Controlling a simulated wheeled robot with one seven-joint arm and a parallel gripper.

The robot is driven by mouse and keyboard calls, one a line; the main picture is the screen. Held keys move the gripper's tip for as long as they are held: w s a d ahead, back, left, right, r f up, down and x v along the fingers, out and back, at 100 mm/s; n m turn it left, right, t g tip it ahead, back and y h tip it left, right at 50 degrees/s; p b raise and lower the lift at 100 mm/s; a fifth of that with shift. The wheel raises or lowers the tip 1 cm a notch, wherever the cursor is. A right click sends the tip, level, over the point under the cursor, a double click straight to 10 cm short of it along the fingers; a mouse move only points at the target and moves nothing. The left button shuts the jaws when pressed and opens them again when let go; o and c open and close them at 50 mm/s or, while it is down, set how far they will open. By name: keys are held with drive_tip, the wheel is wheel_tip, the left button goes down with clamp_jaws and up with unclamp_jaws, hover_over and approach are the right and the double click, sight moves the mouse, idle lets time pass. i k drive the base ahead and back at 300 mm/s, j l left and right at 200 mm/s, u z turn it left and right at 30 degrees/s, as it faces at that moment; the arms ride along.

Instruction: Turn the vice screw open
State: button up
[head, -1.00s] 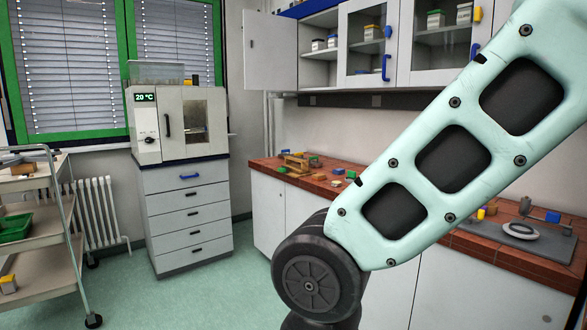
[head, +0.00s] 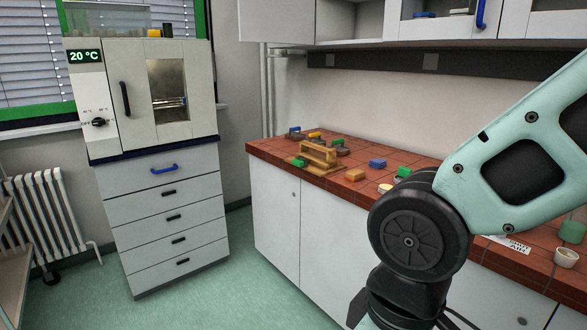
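I cannot pick out a vice or its screw with certainty. A small tan wooden block-like fixture (head: 318,153) stands on the red-tiled bench (head: 345,186), near its far left end, in the head view. It is too small to tell whether it is a vice, and no screw can be made out on it. My arm crosses the right side of the view and hides part of the bench. Its lower end runs out of the bottom edge, and my gripper is not in view.
Small coloured blocks, including a blue one (head: 377,164), lie around the wooden fixture. A white cup (head: 566,257) stands at the bench's right. An oven-like cabinet (head: 140,95) sits on a drawer unit (head: 165,215) at left. The green floor (head: 235,270) between is clear.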

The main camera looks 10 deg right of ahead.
sight(300, 163)
drive_tip(key=i+j+z, duration=0.3)
drive_tip(key=i+j, duration=1.55)
drive_tip(key=j, duration=0.15)
